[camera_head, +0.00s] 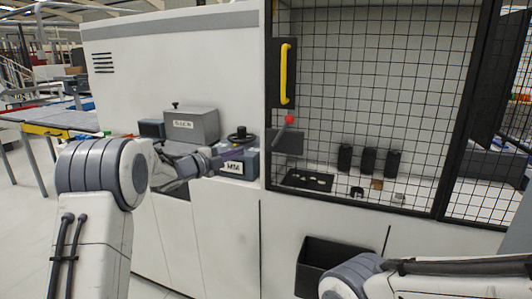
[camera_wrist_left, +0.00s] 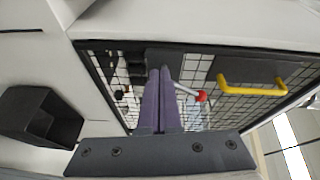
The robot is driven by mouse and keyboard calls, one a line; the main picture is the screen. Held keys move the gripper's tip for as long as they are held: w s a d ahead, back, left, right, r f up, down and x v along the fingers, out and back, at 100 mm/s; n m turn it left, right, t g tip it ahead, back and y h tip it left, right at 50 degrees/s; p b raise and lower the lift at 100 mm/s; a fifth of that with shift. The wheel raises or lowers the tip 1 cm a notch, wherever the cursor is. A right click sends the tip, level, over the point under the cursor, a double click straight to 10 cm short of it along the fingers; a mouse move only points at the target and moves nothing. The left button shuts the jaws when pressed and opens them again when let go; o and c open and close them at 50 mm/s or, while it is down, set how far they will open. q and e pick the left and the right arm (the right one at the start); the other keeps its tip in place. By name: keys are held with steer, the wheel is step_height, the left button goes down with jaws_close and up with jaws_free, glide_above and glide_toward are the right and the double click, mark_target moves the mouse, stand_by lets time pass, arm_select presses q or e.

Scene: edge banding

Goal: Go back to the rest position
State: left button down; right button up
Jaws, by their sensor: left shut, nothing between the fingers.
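My left gripper (camera_head: 225,155) is in front of the white machine, near the grey box with a black knob (camera_head: 238,163). In the left wrist view, its two purple fingers (camera_wrist_left: 160,72) lie together, shut with nothing between them. A grey lever with a red knob (camera_head: 289,120) is right of the gripper in the head view. In the left wrist view, the red knob (camera_wrist_left: 201,96) shows just right of the fingers; I cannot tell the gap in depth. My right arm enters at the lower right of the head view, but its gripper is out of view.
The black mesh door (camera_head: 375,75) has a yellow handle (camera_head: 285,73). Behind the mesh stand several black cylinders (camera_head: 368,160). A black open bin (camera_head: 312,250) is on the machine's lower front. A grey labelled box (camera_head: 192,125) sits on the ledge. Open floor lies at left.

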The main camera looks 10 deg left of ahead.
arm_select(q)
steer(key=s+d+r+n+y, duration=0.2)
steer(key=s+d+n+y, duration=0.15)
steer(key=d+n, duration=0.3)
steer(key=s+d+f+n+g+y+p, duration=0.1)
steer(key=s+d+f+n+g+y, duration=0.3)
steer(key=s, duration=0.5)
steer(key=s+f+n+g, duration=0.2)
steer(key=s+f+g, duration=0.1)
steer(key=s, duration=1)
steer(key=s+d+f+n+g+y+p, duration=0.1)
steer(key=s+f+n+g, duration=0.1)
steer(key=s, duration=1.1)
steer(key=s+f+n+g+y, duration=0.1)
steer(key=s+f+g, duration=0.4)
steer(key=s, duration=0.8)
steer(key=shift+d+f+n+p, duration=0.25)
steer(key=shift+f+n+p, duration=0.1)
steer(key=shift+f+n, duration=0.2)
